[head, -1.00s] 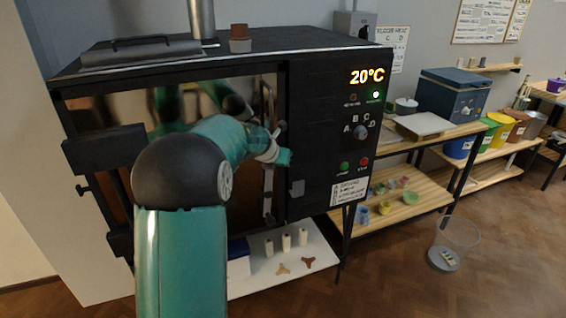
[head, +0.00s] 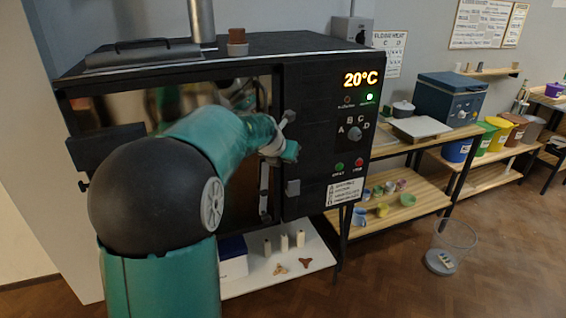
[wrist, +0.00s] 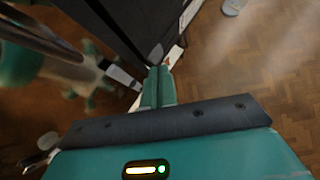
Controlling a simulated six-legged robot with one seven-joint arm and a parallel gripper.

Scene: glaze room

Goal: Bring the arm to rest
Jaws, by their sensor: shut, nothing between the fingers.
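My teal arm (head: 208,140) is bent, with its black elbow low in the left of the head view. My gripper (head: 291,151) is in front of the kiln (head: 325,105), near the right side of its door and the upright handle (head: 265,195). I cannot tell from the head view whether it touches the handle. In the wrist view my gripper's two teal fingers (wrist: 158,88) lie together with nothing between them. The kiln's dark edge (wrist: 115,30) rises just beyond them. The arm hides part of the door.
The kiln display reads 20°C, with a green lamp lit. A white board (head: 290,268) with several small props lies below the kiln. A wooden shelf table (head: 405,208) with small cups stands to the right. A clear bin (head: 455,240) stands on the open wooden floor.

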